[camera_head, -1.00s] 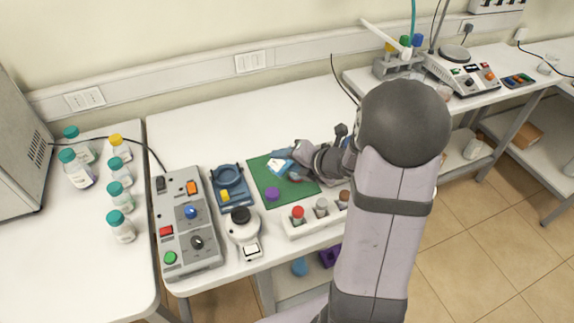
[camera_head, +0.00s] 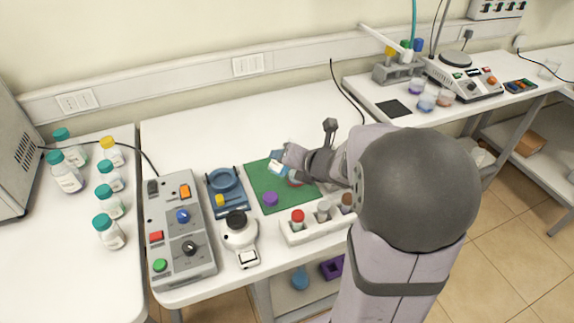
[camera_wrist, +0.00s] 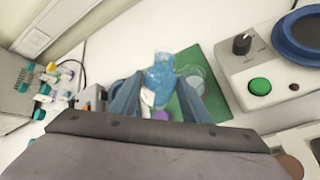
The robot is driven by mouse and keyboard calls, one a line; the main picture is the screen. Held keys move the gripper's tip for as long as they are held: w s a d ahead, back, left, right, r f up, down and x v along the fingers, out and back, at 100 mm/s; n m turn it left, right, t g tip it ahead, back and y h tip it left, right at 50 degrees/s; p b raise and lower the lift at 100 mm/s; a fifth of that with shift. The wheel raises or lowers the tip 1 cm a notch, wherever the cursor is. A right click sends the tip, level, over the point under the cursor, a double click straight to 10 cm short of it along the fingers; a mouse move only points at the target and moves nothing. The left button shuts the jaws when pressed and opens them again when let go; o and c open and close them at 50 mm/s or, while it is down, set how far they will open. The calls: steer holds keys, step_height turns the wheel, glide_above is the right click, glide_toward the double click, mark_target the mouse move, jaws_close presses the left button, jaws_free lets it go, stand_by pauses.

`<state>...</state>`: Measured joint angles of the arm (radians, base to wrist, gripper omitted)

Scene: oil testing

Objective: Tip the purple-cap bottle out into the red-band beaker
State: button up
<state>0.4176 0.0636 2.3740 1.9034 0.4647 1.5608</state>
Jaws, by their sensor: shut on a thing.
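My gripper (camera_head: 287,160) is shut on a clear bottle with a blue-and-white label (camera_head: 276,168), held tilted over the back left part of the green mat (camera_head: 258,179). In the wrist view the bottle (camera_wrist: 159,76) shows bluish between the two fingers. A loose purple cap (camera_head: 270,199) lies on the mat's front left. A small red edge, likely the red-band beaker (camera_head: 296,183), shows just below my gripper; most of it is hidden. A faint round glass outline (camera_wrist: 196,84) shows beside the bottle in the wrist view. I cannot tell whether liquid is flowing.
A white rack with several capped vials (camera_head: 297,217) stands along the mat's front edge. A blue device (camera_head: 226,187), a white instrument (camera_head: 239,233) and a grey control box (camera_head: 181,225) stand left. Several beakers (camera_head: 427,103) stand on the right bench. The table behind is clear.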

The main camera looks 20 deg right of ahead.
steer(key=shift+w+d+r+n+t+h+b, duration=0.1)
steer(key=shift+d+r+n+t+h+b, duration=0.3)
steer(key=shift+b, duration=1.15)
steer(key=shift+w+r+n+t+h+b, duration=0.15)
steer(key=shift+n+h+b, duration=0.45)
steer(key=shift+b, duration=0.95)
steer(key=n+h+b, duration=0.1)
steer(key=b, duration=0.3)
steer(key=d+r+n+t+h+b, duration=0.1)
steer(key=b, duration=0.3)
steer(key=shift+w+d+t, duration=0.1)
steer(key=shift+d+t, duration=0.05)
steer(key=shift+t, duration=0.1)
steer(key=shift+r+h, duration=0.1)
steer(key=shift+h, duration=0.2)
steer(key=shift+d, duration=0.15)
